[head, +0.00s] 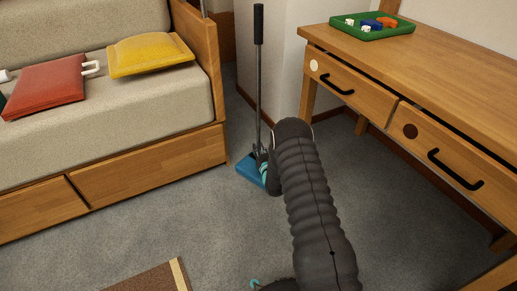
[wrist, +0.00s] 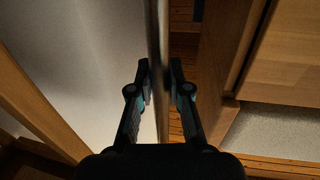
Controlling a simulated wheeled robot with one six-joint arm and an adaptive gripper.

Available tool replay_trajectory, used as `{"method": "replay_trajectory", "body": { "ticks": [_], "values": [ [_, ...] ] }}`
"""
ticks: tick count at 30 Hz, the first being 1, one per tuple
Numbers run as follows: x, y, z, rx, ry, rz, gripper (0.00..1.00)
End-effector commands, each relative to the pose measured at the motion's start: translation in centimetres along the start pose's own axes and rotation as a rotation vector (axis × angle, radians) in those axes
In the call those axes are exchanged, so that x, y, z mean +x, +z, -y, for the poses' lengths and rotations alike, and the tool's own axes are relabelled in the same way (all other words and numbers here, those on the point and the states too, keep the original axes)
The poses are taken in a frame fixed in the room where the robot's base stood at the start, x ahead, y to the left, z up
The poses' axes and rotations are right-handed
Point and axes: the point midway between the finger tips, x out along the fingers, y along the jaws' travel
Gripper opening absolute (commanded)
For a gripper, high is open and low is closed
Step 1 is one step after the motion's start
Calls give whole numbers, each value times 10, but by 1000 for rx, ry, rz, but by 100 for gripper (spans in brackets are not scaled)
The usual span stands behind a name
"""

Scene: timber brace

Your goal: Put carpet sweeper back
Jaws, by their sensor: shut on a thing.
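The carpet sweeper stands upright on the grey carpet between the sofa and the desk. Its blue head (head: 250,169) is on the floor, and its thin grey pole rises to a black grip (head: 258,25). In the wrist view the pole (wrist: 157,30) runs down between the two fingers. My gripper (wrist: 160,80) is shut on the carpet sweeper's pole. In the head view my arm hides most of the gripper, which is low, close above the blue head. Part of the head is hidden behind my arm.
The wooden sofa's end panel (head: 202,60) stands left of the sweeper. A white wall corner (head: 285,60) is just behind it. The desk (head: 430,75), bearing a green tray (head: 345,33), is to the right. A brown mat (head: 145,281) lies in front. Carpet between is clear.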

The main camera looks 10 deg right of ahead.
Motion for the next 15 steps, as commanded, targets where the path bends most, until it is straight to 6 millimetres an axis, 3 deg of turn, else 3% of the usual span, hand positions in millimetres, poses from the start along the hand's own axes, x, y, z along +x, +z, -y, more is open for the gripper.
{"method": "replay_trajectory", "body": {
  "ticks": [8, 9, 12, 15],
  "values": [
    [1, 1, 0, -1, 0, -6, 0],
    [1, 1, 0, -1, 0, -6, 22],
    [1, 2, 0, -1, 0, -5, 46],
    [1, 2, 0, 0, 0, -3, 46]
  ]
}}
